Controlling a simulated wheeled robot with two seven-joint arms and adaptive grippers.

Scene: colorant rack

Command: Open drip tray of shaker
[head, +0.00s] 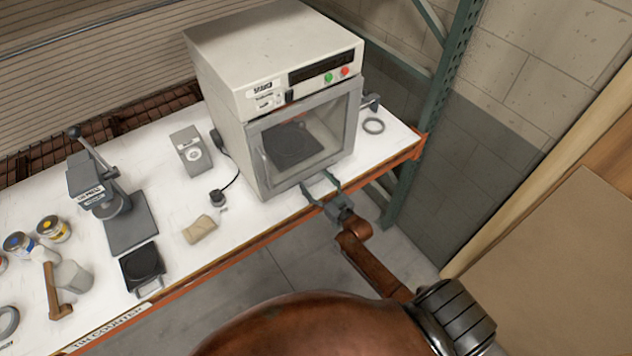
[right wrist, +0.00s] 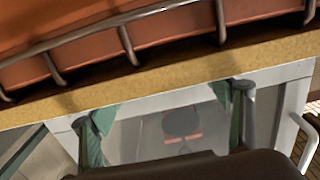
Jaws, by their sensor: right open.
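The shaker (head: 215,95) is a pale box-shaped cabinet at the right end of the counter, with a grey-framed glass door that looks shut. A dark plate shows behind the glass. I cannot make out the drip tray as a separate part. My right gripper (head: 320,186) is open and empty, low in front of the door's bottom edge at the counter's front edge. In the right wrist view its green-tipped fingers (right wrist: 172,103) stand apart before the shaker's door frame (right wrist: 268,82). Whether they touch anything is unclear. My left gripper is not in view.
The white counter (head: 165,275) has an orange front beam, which shows close by in the right wrist view (right wrist: 90,62) with a wire rail.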

